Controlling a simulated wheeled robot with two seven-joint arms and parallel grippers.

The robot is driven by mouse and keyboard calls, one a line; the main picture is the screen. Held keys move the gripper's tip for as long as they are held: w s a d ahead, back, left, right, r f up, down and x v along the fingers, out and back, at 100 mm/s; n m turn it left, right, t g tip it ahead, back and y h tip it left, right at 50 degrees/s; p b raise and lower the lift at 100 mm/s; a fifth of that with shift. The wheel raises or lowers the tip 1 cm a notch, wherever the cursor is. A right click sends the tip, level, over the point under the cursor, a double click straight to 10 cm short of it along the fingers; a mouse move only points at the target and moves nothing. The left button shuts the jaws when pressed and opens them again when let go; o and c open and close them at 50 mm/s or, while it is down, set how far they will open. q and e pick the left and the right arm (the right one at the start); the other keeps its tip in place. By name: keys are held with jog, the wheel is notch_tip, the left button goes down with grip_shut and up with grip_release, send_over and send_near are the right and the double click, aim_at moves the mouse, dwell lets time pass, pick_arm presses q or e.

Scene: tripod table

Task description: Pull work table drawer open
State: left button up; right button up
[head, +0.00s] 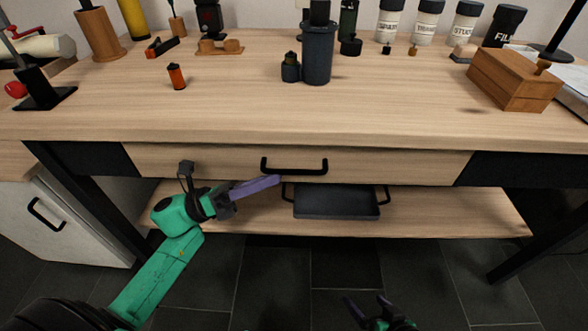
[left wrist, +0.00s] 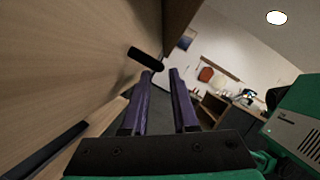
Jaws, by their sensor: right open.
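The work table drawer (head: 215,163) has a light wooden front that sits flush under the tabletop, so it looks closed. Its black bar handle (head: 294,172) is at the middle of the front. My left gripper (head: 274,181) has purple fingers and is just below and left of the handle. In the left wrist view the handle (left wrist: 146,59) appears just beyond the fingertips, nearer the left finger. A gap shows between the left gripper's fingers (left wrist: 160,73), with nothing held. My right gripper (head: 366,308) is open and empty, low at the bottom edge, away from the table.
A dark tray (head: 336,204) with handles lies on the lower shelf (head: 455,213) below the drawer. The tabletop (head: 230,117) holds canisters, a wooden box (head: 512,82) and small tools, mostly toward the back. A white cabinet (head: 85,215) stands at the left.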

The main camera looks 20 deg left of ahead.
aim_at(293, 171)
pick_arm(q)
jog(key=x, duration=0.5)
jog(key=shift+w+d+r, duration=0.1)
jog(key=shift+d+r, duration=0.05)
jog(key=shift+d, duration=0.15)
grip_shut()
dwell(1.0)
